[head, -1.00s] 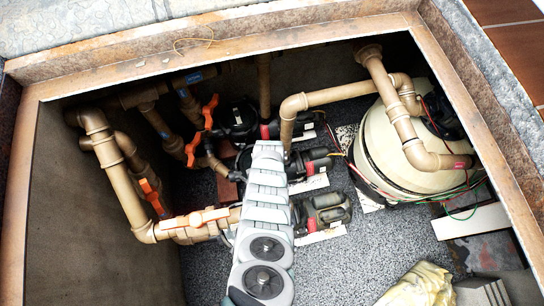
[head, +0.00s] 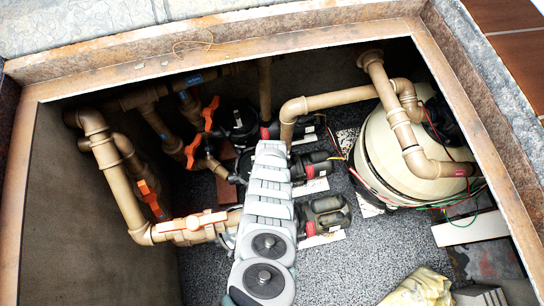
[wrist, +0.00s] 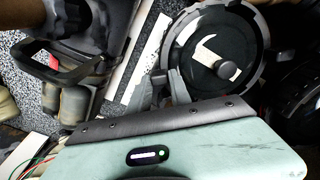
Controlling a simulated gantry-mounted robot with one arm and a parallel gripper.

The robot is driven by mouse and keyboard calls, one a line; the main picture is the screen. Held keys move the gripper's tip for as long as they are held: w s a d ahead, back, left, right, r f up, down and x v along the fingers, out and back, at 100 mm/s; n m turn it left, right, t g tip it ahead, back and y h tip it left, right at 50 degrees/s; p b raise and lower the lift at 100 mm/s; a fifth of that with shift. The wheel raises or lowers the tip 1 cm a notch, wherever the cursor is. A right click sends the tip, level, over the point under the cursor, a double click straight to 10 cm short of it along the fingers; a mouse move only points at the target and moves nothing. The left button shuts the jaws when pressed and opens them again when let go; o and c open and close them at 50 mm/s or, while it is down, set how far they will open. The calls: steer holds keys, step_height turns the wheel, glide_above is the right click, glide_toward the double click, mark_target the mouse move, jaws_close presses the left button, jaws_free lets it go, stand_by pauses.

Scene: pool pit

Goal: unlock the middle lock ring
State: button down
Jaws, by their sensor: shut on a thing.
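A round pump lid with a clear dark window and a central knob (wrist: 228,69) fills the upper middle of the wrist view. The grey lock ring (wrist: 179,33) runs around it. My gripper (wrist: 164,84) is at the ring's near left edge, shut on what looks like a tab of the ring. The fingers partly hide that tab. In the head view my arm comes down over the row of black pumps. It hides my gripper and the ring there. The middle pump's motor (head: 311,165) shows to the right of the arm.
Tan pipes (head: 117,178) with orange valve handles (head: 151,198) stand left of the pumps. Another motor (head: 325,213) lies nearer. The cream filter tank (head: 385,165) and loose wires are at right. A yellow bag (head: 420,288) lies on the gravel, front right.

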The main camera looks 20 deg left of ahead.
steer(key=c, duration=1.2)
jaws_free()
step_height(320, 180, up, 7)
steer(key=p, duration=0.6)
steer(key=shift+f, duration=0.1)
steer(key=shift+r+p, duration=1.2)
steer(key=shift+r, duration=0.8)
